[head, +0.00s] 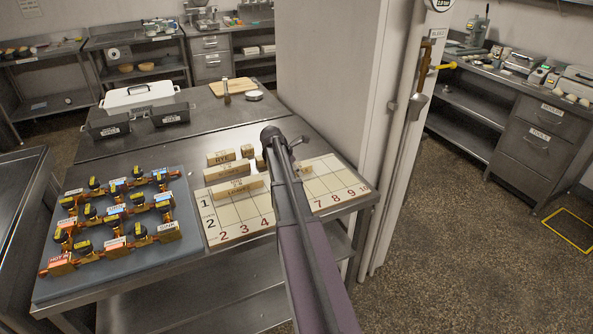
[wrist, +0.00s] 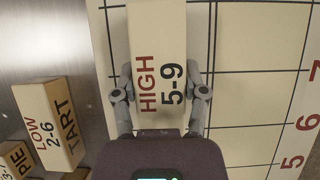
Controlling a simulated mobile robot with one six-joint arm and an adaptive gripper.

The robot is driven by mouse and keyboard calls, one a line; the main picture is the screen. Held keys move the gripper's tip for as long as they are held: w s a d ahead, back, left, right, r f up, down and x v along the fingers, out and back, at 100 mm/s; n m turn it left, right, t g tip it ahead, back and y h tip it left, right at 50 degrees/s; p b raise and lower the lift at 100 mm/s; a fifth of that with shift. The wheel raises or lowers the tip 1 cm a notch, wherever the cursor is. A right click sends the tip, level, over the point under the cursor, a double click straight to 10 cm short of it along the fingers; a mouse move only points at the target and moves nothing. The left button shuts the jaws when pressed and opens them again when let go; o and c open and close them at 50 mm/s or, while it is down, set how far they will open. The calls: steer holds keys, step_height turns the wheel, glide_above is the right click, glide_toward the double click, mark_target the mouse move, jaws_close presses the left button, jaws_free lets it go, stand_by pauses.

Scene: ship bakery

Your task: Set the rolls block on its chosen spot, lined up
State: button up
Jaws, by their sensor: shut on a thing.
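My gripper (wrist: 160,98) is shut on a long cream block (wrist: 158,45) marked HIGH 5-9 in the wrist view, one finger on each side. No name shows on its visible face, and its far end runs out of the top. Its sides look parallel to the grid lines of the numbered board (wrist: 245,85), along the board's back row. I cannot tell whether it touches the board. In the head view my arm hides the gripper and most of the block. A tan block end (head: 305,167) shows right of my arm, over the numbered board (head: 262,222).
In the head view a RYE block (head: 220,157) stands behind the board. A grey tray of labelled valves (head: 100,275) stands left. A wall edge (head: 385,130) rises to the right.

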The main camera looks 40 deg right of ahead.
steer(key=shift+f, duration=0.2)
steer(key=o, duration=1.2)
steer(key=shift+r, duration=0.25)
steer(key=p+v, duration=0.3)
steer(key=v, duration=0.1)
steer(key=shift+p, duration=0.3)
steer(key=s+p+v, duration=0.1)
steer(key=p+v, duration=0.5)
steer(key=v, duration=0.2)
steer(key=shift+w+p, duration=0.4)
steer(key=shift+w, duration=0.1)
steer(key=shift+a, duration=0.1)
